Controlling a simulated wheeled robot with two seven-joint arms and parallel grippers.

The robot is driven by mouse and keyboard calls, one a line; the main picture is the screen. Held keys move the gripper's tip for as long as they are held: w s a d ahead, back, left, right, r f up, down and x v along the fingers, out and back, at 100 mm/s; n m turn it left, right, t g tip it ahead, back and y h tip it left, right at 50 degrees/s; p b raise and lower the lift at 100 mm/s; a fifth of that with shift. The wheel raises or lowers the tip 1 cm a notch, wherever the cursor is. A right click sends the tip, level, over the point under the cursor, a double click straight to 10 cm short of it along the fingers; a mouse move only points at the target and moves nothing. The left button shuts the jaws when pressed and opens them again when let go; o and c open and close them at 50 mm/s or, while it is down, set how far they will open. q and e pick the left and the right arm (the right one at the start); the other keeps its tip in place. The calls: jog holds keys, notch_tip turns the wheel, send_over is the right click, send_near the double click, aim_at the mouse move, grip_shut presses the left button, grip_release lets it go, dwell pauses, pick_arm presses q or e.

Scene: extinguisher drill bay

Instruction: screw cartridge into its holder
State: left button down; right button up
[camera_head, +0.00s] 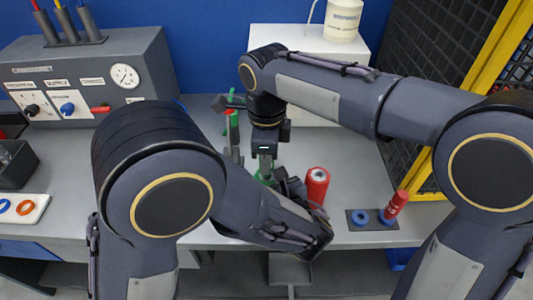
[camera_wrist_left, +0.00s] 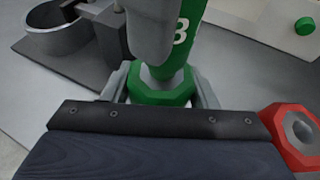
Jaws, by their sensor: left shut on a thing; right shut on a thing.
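A green cartridge (camera_wrist_left: 187,45) with a white mark shows in the left wrist view, with a green faceted collar (camera_wrist_left: 160,92) at its near end. My left gripper (camera_wrist_left: 163,90) is shut on this collar. A grey rounded part, seemingly a finger of my right gripper, covers part of the cartridge. In the head view, my right gripper (camera_head: 265,165) points down over the table, with green showing just below it. My left gripper is mostly hidden there behind my arm. Which holder belongs to the cartridge, and any thread, cannot be made out.
A red cylinder (camera_head: 317,185) stands close right of the grippers. A tilted red bottle (camera_head: 396,206) stands by a dark plate (camera_head: 359,224) with blue rings. A grey gauge panel (camera_head: 90,80) is at left. A grey cup (camera_wrist_left: 60,32) is near my left gripper.

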jog(key=m, duration=0.8)
jog(key=shift+m, duration=0.4)
jog(key=o, duration=1.1)
jog(key=shift+r, duration=0.1)
jog(key=shift+r, duration=2.2)
jog(key=shift+o, duration=0.3)
